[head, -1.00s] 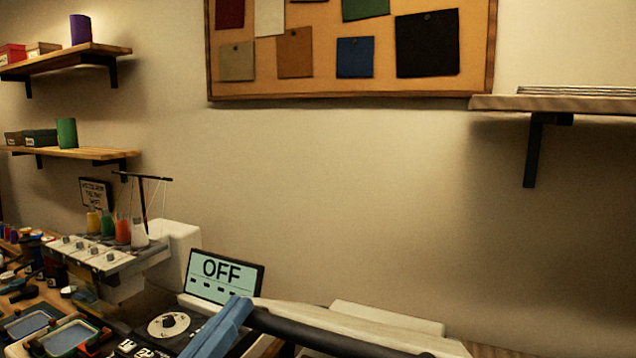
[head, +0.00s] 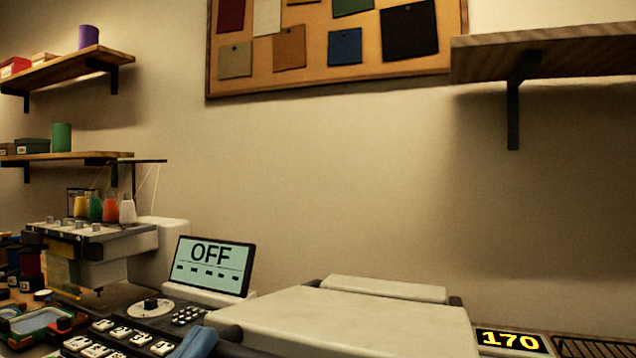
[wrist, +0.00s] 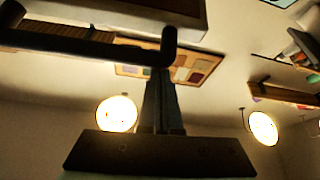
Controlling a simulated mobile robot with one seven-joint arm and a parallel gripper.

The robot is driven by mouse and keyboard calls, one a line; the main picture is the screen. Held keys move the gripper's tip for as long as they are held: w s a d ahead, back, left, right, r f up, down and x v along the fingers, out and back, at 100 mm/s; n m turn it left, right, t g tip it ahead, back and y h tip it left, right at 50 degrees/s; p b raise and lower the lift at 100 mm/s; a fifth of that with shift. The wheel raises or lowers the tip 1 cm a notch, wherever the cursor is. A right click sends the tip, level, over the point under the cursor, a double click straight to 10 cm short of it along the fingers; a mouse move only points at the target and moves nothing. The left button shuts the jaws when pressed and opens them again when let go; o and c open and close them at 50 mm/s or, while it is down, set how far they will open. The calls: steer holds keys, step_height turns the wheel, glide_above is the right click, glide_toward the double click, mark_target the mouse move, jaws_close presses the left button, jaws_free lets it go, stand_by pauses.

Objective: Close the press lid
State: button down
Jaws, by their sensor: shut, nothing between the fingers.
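The press lid (head: 350,318) is a broad pale slab low in the head view. Its top face shows and looks nearly level; its front edge is cut off by the frame, so I cannot tell whether it is fully down. In the wrist view the black bar handle (wrist: 85,42) crosses the upper left and bends at its right end. My gripper (wrist: 162,72) is shut and empty, its dark fingertips in line with that bent end; I cannot tell if they touch. A blue part of my arm shows at the bottom of the head view.
A screen reading OFF (head: 212,266) and a keyed control panel (head: 130,332) stand left of the lid. A display reading 170 (head: 510,341) is at right. A multi-thread machine (head: 90,240) stands at left. A wall shelf (head: 545,50) juts out at upper right.

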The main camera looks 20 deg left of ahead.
steer(key=shift+s+f+b, duration=0.2)
steer(key=shift+f+b, duration=1.2)
steer(key=shift+f, duration=0.35)
